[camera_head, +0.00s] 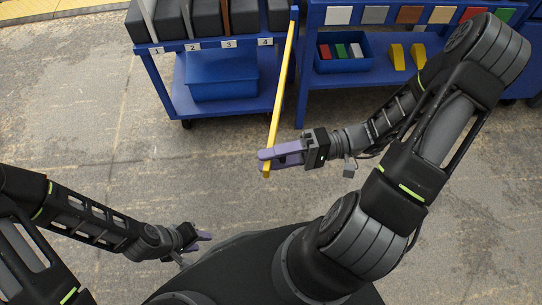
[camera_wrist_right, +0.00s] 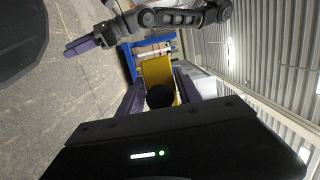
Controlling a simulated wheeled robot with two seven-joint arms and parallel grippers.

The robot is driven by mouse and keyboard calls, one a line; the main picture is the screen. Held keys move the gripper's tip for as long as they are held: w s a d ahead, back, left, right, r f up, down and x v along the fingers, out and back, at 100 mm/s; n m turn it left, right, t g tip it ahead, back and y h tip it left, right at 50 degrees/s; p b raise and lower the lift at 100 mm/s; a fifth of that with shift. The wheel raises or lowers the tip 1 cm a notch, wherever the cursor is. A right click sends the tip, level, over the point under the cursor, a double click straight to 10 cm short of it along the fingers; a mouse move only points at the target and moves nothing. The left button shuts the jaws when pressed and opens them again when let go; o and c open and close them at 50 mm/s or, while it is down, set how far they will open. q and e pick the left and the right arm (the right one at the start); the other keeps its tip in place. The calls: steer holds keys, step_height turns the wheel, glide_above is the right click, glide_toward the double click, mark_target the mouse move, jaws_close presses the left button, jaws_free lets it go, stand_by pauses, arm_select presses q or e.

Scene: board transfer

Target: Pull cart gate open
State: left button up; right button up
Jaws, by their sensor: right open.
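The yellow gate (camera_head: 281,92) is a long, thin panel seen from above. It runs from the right corner of the blue cart (camera_head: 160,83) out towards me, swung away from the cart's front. My right gripper (camera_head: 266,160) is open at the gate's free end, its purple fingers on either side of it. In the right wrist view, the yellow gate (camera_wrist_right: 157,71) and a black round knob (camera_wrist_right: 160,96) show between the open fingers. My left gripper (camera_head: 204,238) hangs low near my base, away from the cart. Its finger gap is too small to judge.
The cart carries dark boards in numbered slots above a blue bin (camera_head: 222,76). A second blue cart (camera_head: 385,73) stands to the right, with colored samples, a small bin (camera_head: 345,66) and yellow pieces (camera_head: 397,57). The concrete floor before the carts is clear.

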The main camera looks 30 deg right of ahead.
steer(key=shift+o, duration=0.6)
steer(key=shift+s+d, duration=0.1)
steer(key=shift+d, duration=0.4)
steer(key=p+v, duration=0.4)
steer(key=v, duration=0.3)
